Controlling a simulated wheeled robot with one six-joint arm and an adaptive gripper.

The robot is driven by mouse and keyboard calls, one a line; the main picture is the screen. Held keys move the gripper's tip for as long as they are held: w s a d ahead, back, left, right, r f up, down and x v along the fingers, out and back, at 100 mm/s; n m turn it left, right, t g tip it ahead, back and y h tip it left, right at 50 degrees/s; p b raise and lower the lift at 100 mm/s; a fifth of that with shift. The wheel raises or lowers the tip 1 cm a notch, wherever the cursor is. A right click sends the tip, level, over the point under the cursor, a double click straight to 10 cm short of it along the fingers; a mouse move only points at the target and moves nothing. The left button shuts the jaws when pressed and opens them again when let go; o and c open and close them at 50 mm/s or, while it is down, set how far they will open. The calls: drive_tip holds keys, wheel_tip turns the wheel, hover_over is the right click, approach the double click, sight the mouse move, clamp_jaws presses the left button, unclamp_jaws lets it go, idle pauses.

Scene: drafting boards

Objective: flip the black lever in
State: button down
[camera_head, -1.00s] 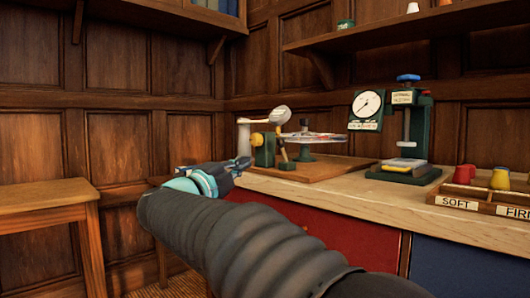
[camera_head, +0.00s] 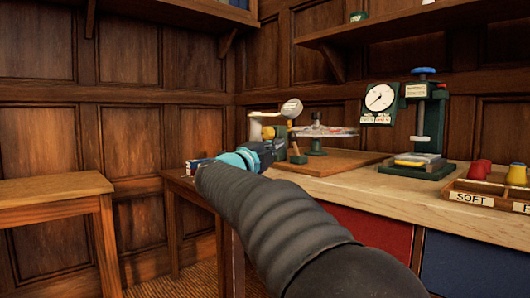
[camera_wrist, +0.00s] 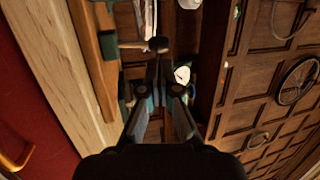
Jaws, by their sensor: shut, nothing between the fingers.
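My gripper (camera_head: 272,152) is at the front left of a fixture on a wooden board (camera_head: 340,163), overlapping its left end in the head view. The fixture has green posts, a thin flat disc (camera_head: 325,131) and a pale round cup (camera_head: 291,108). In the wrist view, my gripper (camera_wrist: 158,67) is shut and empty. A small black knob (camera_wrist: 159,44) shows just beyond the fingertips, with a pale wooden rod beside it. I cannot tell whether the knob belongs to the black lever or whether the fingers touch it. The lever is not clear in the head view.
A green press (camera_head: 421,130) with a blue knob and a white dial gauge (camera_head: 380,97) stand farther right on the worktop (camera_head: 345,192). A wooden tray (camera_head: 489,203) with red and yellow pieces is at the right. A shelf (camera_head: 400,22) hangs above.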

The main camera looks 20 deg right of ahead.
sight(289, 136)
drive_tip(key=shift+x, duration=2.15)
drive_tip(key=shift+r+p, duration=0.2)
drive_tip(key=shift+p, duration=0.1)
